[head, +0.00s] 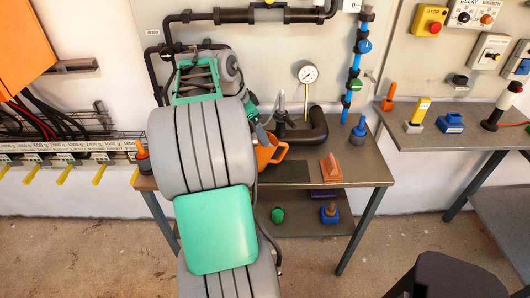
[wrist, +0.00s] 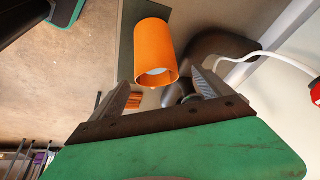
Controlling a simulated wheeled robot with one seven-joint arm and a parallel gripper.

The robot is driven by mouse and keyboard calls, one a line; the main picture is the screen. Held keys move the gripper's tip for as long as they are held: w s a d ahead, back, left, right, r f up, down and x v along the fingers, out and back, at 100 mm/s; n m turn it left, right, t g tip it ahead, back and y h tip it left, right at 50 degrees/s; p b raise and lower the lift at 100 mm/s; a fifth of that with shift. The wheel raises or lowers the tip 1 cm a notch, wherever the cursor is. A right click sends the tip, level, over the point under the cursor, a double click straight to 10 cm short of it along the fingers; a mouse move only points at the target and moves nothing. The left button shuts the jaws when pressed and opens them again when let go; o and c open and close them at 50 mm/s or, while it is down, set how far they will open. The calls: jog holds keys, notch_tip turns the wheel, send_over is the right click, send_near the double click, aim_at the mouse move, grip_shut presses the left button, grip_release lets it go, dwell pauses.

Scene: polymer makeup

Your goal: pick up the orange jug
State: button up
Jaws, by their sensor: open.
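The orange jug (head: 270,149) stands on the table (head: 368,172), just right of my arm, which hides part of it in the head view. In the wrist view an orange cylindrical body, which looks like the jug (wrist: 154,46), lies ahead of the fingers with its round end facing the camera. My gripper (wrist: 160,80) is open, with one finger on each side below the jug. Nothing is held between the fingers. In the head view my arm mostly hides the gripper.
A dark pipe piece (head: 307,128) lies behind the jug, beside a pressure gauge (head: 307,75). An orange-red block (head: 330,168) and a blue item (head: 358,131) stand to the right. A lower shelf holds a green item (head: 278,215).

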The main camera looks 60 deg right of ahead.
aim_at(267, 153)
jog(key=shift+o, duration=0.8)
jog(key=x, duration=0.5)
jog(key=s+x, duration=0.1)
jog(key=x, duration=0.2)
jog(key=shift+p, duration=0.4)
jog(key=shift+r, duration=0.15)
jog(key=c, duration=1.9)
